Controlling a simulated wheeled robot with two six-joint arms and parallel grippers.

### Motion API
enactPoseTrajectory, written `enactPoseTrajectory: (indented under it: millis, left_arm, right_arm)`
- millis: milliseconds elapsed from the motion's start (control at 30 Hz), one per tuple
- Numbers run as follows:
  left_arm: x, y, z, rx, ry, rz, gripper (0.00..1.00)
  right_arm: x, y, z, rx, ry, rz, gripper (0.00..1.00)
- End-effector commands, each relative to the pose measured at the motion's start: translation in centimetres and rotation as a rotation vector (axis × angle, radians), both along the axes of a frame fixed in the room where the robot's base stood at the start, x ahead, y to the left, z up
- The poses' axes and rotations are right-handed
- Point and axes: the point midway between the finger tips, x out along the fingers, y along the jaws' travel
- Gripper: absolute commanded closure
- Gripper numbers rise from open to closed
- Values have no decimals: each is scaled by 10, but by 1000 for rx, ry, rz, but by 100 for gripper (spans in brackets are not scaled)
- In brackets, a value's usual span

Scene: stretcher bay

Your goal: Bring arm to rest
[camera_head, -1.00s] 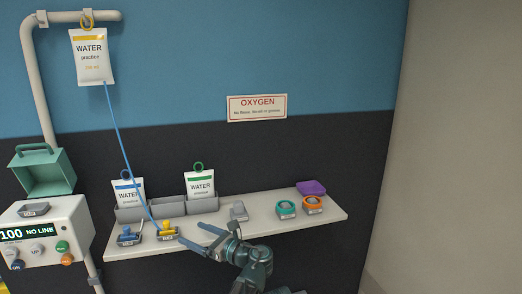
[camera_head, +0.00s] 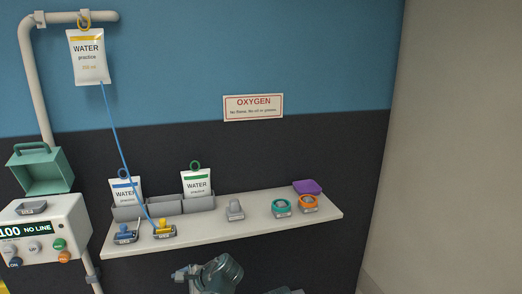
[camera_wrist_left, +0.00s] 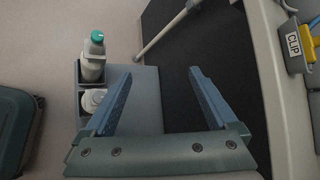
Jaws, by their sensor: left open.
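My left arm (camera_head: 222,272) is at the bottom middle of the head view, below and in front of the shelf. Its gripper (camera_head: 182,273) points left there, and its fingers are hard to make out. In the left wrist view my left gripper (camera_wrist_left: 160,76) has its two blue fingers spread wide with nothing between them. It is apart from the shelf and the things on it. My right gripper is not seen.
The shelf (camera_head: 240,232) holds a blue clip (camera_head: 125,233), a yellow clip (camera_head: 163,229), water bags and ring-shaped items. A hung water bag (camera_head: 88,57) has a blue line. A control box (camera_head: 45,228) stands left. A teal-capped bottle (camera_wrist_left: 93,60) sits in a holder.

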Motion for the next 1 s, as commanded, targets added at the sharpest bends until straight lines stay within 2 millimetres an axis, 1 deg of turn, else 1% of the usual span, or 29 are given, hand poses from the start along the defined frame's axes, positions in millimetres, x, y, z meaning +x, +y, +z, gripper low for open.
enactPoseTrajectory:
  millis: [33,100,233,400,667,700,867,1000]
  left_arm:
    - [-18,1,-15,-116,-44,93,8]
    - [-36,-6,-35,-281,-103,233,8]
    - [-58,-21,-57,-505,-172,453,8]
    - [-79,-42,-71,-704,-217,684,8]
    - [-101,-71,-78,-923,-242,983,8]
    - [-103,-76,-77,-943,-239,1012,8]
    - [-113,-105,-74,-903,-188,935,8]
    - [-124,-129,-71,-871,-144,875,8]
  right_arm:
    - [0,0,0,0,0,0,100]
    - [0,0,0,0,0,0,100]
    - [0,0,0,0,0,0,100]
    - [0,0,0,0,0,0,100]
    - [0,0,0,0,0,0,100]
    - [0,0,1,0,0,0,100]
    - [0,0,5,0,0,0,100]
    - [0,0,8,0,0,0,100]
